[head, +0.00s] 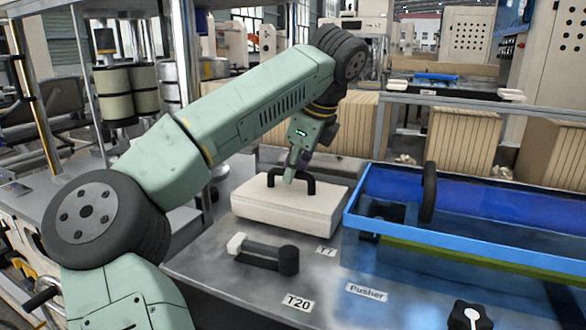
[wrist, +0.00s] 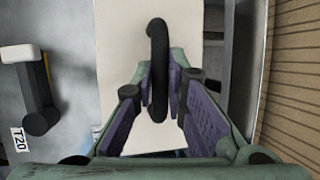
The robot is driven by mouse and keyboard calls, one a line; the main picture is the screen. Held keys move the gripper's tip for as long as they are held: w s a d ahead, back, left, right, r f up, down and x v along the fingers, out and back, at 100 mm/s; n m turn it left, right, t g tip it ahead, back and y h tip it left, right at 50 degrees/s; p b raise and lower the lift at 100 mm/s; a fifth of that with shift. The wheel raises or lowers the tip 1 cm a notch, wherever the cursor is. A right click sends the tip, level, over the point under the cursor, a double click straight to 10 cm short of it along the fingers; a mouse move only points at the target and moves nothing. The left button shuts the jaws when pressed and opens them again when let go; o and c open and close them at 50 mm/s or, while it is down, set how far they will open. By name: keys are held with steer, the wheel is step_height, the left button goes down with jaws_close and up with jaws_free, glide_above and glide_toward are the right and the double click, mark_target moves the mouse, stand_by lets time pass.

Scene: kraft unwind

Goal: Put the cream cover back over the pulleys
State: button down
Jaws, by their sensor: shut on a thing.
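The cream cover (head: 285,212) is a low box with a black handle on top, at the middle of the metal worktop in the head view. My gripper (head: 291,179) comes down from above and is shut on the black handle. In the wrist view, the handle (wrist: 158,40) runs between my two fingers (wrist: 160,88), with the cream top (wrist: 120,50) below. The cover looks level; I cannot tell whether it touches the worktop. I cannot make out the pulleys in either view.
A blue-framed clear guard (head: 470,252) with a black handle (head: 429,192) stands close right of the cover. A black tool with a pale end (head: 265,253) lies in front, near the T20 label (head: 298,301). A black knob (head: 469,315) is at front right. Brown stacks (head: 352,125) stand behind.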

steer(key=shift+w+f, duration=0.1)
steer(key=shift+f, duration=0.1)
stand_by(0.4)
steer(key=c, duration=1.5)
jaws_free()
steer(key=shift+c, duration=0.2)
